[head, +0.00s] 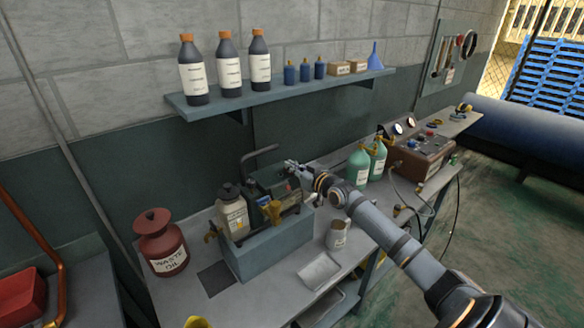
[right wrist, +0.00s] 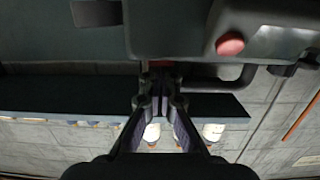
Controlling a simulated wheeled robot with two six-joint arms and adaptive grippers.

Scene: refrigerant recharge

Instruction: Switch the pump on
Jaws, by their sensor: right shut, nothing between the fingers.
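The pump (head: 262,186) is a dark green machine with a black handle, standing on a blue-grey block on the bench. My right gripper (head: 290,166) reaches in from the right, beside the upper right part of the pump. In the right wrist view the gripper (right wrist: 160,82) is shut and empty, with its fingertips by the edge of the dark pump body (right wrist: 180,28). A red round knob (right wrist: 230,44) shows on that body. A small red part (right wrist: 161,63) is partly hidden behind the fingertips; I cannot tell whether they touch it. My left gripper is not in view.
A white bottle (head: 233,216) stands just left of the pump. A red waste oil can (head: 160,243) is further left. Green cylinders (head: 358,167) and a brown gauge box (head: 421,158) stand to the right. A jug (head: 337,236) stands in front. A shelf (head: 290,92) is above.

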